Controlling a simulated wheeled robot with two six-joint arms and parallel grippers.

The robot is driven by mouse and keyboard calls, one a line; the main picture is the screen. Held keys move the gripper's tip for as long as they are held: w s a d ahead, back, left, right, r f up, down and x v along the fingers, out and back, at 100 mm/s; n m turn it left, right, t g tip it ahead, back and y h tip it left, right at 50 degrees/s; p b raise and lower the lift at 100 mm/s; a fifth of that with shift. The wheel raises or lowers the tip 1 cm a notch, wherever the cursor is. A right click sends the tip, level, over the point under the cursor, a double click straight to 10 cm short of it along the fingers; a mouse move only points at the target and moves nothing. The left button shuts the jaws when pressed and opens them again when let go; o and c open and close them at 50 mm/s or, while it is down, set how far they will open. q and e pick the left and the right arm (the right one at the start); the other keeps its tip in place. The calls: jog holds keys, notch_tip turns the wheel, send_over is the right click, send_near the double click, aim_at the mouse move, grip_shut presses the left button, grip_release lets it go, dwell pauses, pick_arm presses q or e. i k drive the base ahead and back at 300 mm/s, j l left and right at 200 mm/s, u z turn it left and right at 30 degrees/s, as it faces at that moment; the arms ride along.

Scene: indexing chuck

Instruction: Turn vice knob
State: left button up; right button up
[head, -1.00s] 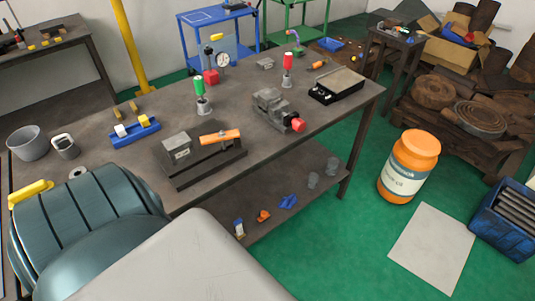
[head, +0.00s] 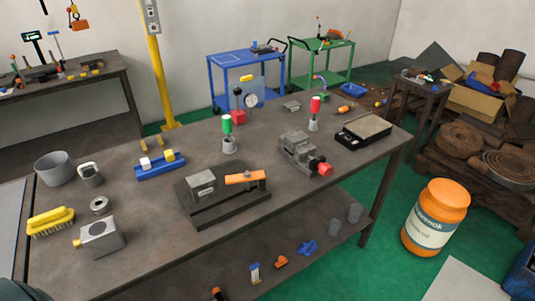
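The vice (head: 299,149) is a small grey metal block vice on the dark workbench (head: 130,215), right of the bench's middle. Its red knob (head: 325,169) is on the end that faces the front right, near the bench's front edge. No gripper is near the knob. Neither of my grippers shows in the head view. Only a dark rounded piece, probably part of my own body, shows at the bottom left corner.
A dark fixture with an orange handle (head: 245,177) stands left of the vice. Red-topped (head: 315,112) and green-topped (head: 227,132) posts stand behind. A black tray (head: 362,132) is to the right. An orange jar (head: 436,217) stands on the green floor. A yellow brush (head: 51,221) lies front left.

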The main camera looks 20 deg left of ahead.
aim_at(325, 169)
jog(key=u, duration=0.25)
jog(key=i+l+u, duration=0.15)
jog(key=l+u, duration=0.15)
jog(key=u, duration=0.15)
jog(key=i+l+u, duration=0.1)
jog(key=l+u, duration=0.6)
jog(key=u, duration=0.15)
jog(key=i, duration=0.05)
